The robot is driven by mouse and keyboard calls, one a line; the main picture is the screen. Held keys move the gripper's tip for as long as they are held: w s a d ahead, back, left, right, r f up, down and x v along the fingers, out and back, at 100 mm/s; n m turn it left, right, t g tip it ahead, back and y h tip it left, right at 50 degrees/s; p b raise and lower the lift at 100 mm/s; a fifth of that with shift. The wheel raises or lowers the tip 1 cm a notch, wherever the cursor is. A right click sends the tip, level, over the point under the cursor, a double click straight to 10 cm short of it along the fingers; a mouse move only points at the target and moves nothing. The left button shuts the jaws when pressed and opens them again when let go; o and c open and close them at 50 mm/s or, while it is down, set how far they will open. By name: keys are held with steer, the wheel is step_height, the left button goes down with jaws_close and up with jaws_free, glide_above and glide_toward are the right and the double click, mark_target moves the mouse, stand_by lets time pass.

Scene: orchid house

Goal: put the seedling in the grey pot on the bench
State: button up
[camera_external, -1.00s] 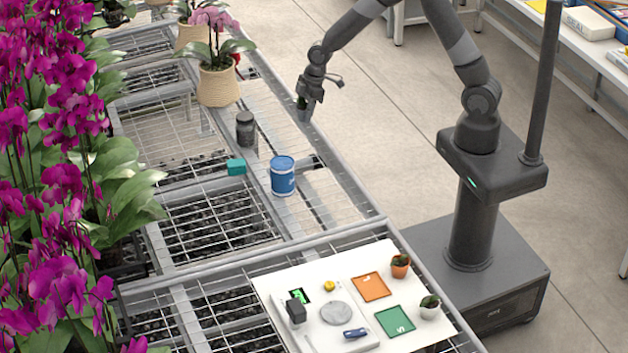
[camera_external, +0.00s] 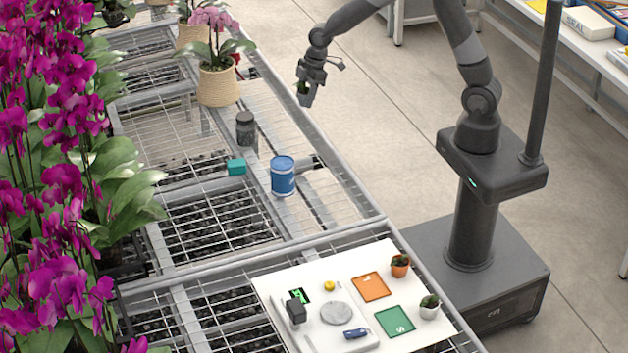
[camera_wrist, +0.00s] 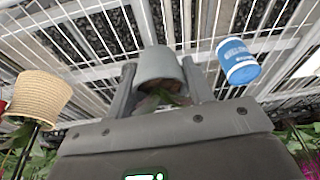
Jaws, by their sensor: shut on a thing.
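My gripper (camera_external: 307,88) is shut on a small grey pot (camera_wrist: 158,66), with a finger on each side of it. The seedling's green leaves and the soil show at the pot's rim in the wrist view (camera_wrist: 162,97). In the external view the grey pot (camera_external: 306,98) is held tilted in the air, seemingly near the bench's right edge. The mesh-topped bench (camera_external: 330,185) runs below and to the left. How high the pot is above the bench level is hard to tell.
A white board (camera_external: 290,270) in front carries an orange pot (camera_external: 400,266) and a white pot (camera_external: 429,309).

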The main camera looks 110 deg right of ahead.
steer(key=w+a+n+y, duration=0.1)
steer(key=w+a+n, duration=0.2)
steer(key=a, duration=0.7)
steer(key=w+a+n, duration=0.2)
steer(key=w+a, duration=0.1)
steer(key=a, duration=0.8)
steer(key=w+a+n+y, duration=0.1)
steer(key=w+a+n, duration=0.25)
steer(key=a, duration=0.65)
steer(key=s+a+n+g+y, duration=0.1)
steer(key=s+a+n, duration=0.25)
steer(key=a, duration=1.15)
steer(key=s+a+n+g, duration=0.1)
steer(key=s+a+n, duration=0.3)
steer(key=a, duration=1.1)
steer(key=shift+m, duration=0.5)
steer(key=a+f, duration=0.3)
steer(key=f, duration=0.1)
steer(key=s+a+f, duration=0.1)
steer(key=a+f, duration=0.3)
steer(key=s+a+f, duration=0.1)
steer(key=a+f, duration=0.3)
steer(key=shift+s+a, duration=0.2)
steer(key=shift+s, duration=0.05)
steer(key=shift+f, duration=2)
